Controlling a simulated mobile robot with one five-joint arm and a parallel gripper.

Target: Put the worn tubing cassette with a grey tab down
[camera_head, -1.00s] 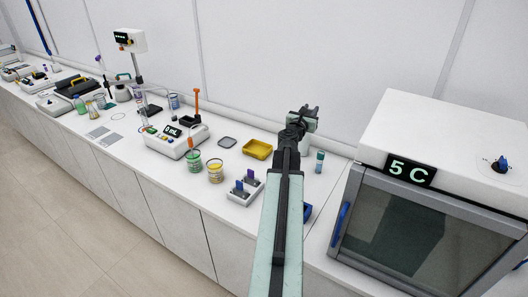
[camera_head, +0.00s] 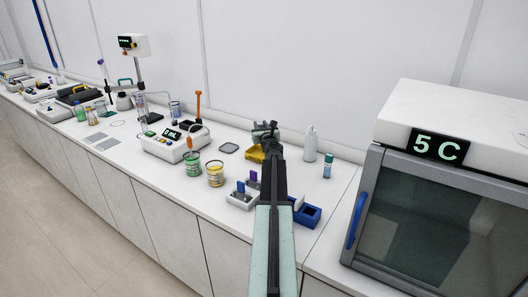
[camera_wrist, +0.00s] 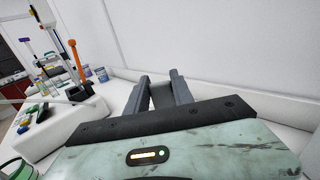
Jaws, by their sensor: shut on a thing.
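My gripper (camera_head: 265,128) is over the back of the bench, just above and behind the yellow tray (camera_head: 255,155). In the wrist view its two fingers (camera_wrist: 160,92) stand close together with a narrow grey piece between them. I take this for part of the worn tubing cassette with a grey tab; the rest of it is hidden by the gripper. The arm covers the right part of the yellow tray. A light holder (camera_head: 240,202) with blue-tabbed and purple-tabbed cassettes stands left of my arm.
A flat grey tray (camera_head: 228,148) lies left of the yellow tray. Green (camera_head: 193,168) and yellow (camera_head: 215,178) jars stand in front. A blue open box (camera_head: 308,216), a white bottle (camera_head: 310,145) and a teal vial (camera_head: 328,167) are right of the arm. The 5 C cabinet (camera_head: 435,215) fills the right.

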